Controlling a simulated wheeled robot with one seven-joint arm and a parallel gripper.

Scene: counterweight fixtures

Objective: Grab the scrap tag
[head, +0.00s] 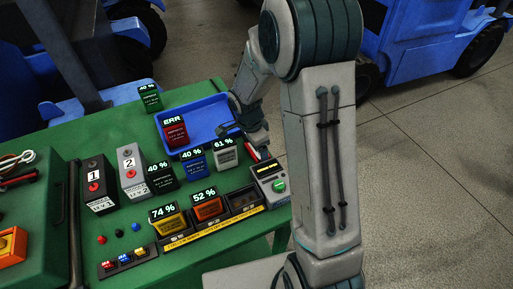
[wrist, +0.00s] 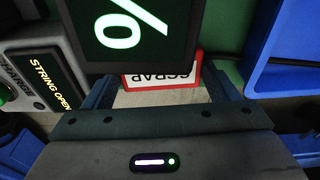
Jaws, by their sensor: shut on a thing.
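The scrap tag (wrist: 186,75) is a white card with a red border and the word SCRAP, upside down in the wrist view. It sits between the two fingers of my gripper (wrist: 160,88), which is shut on it. In the head view my gripper (head: 257,141) is low over the green bench, just behind the charger unit with the green button. A red edge of the tag (head: 250,152) shows below the fingers there. A floating percent label hides part of the tag in the wrist view.
The charger unit (head: 270,181) reads STRING OPEN in the wrist view. A grey 61 % block (head: 226,160) stands close to the left. A blue tray (head: 205,112) with a red ERR block (head: 174,132) lies behind. Orange and yellow blocks sit in the front rack.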

